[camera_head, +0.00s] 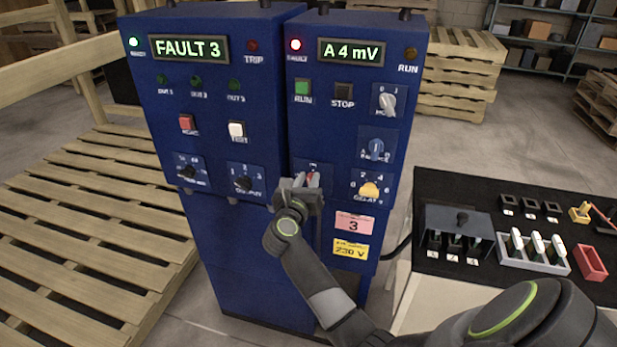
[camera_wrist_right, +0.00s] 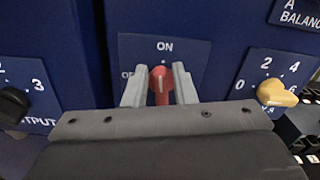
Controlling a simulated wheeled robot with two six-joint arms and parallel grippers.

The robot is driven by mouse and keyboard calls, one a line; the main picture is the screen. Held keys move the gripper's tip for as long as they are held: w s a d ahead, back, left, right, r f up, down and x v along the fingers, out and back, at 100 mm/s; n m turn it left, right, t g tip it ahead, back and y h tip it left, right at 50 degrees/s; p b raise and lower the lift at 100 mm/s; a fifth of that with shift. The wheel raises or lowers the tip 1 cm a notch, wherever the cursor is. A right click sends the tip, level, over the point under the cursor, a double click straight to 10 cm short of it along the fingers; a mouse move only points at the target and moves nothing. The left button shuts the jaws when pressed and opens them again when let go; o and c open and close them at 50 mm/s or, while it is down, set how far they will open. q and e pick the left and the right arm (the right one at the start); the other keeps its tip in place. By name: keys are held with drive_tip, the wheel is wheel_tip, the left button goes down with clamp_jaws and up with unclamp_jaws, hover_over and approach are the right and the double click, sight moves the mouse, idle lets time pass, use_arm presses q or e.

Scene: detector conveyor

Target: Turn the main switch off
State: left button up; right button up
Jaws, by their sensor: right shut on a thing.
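The main switch is a red rotary knob (camera_wrist_right: 161,80) on a dark blue plate, low on the right-hand blue cabinet (camera_head: 345,125). It also shows in the head view (camera_head: 312,179), partly covered by my gripper. Its pale mark points up toward the word ON in the wrist view. A label beginning "OF" is partly hidden at its left. My right gripper (camera_head: 300,183) is shut on the knob, with one finger on each side of it in the wrist view (camera_wrist_right: 160,85). My left gripper is not in view.
A yellow knob (camera_head: 370,189) sits close to the right of the switch, and a black knob (camera_head: 243,184) to its left. The display (camera_head: 350,52) reads "A 4 mV" with a red lamp lit. A black-topped table (camera_head: 430,185) with parts stands at the right.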

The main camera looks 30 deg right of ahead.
drive_tip(key=shift+w+a+f+n+p, duration=0.2)
drive_tip(key=shift+f+n+p, duration=0.1)
drive_tip(key=shift+n+p, duration=1.95)
drive_tip(key=shift+w+a+f+n+p, duration=0.15)
drive_tip(key=shift+f+n+p, duration=0.2)
drive_tip(key=shift+n+p, duration=1.85)
drive_tip(key=shift+w+a+f+n+p, duration=0.2)
drive_tip(key=shift+n+p, duration=0.8)
drive_tip(key=shift+n, duration=2.45)
drive_tip(key=shift+d+f, duration=0.1)
drive_tip(key=shift+f, duration=0.05)
drive_tip(key=o, duration=0.7)
drive_tip(key=shift+o, duration=0.2)
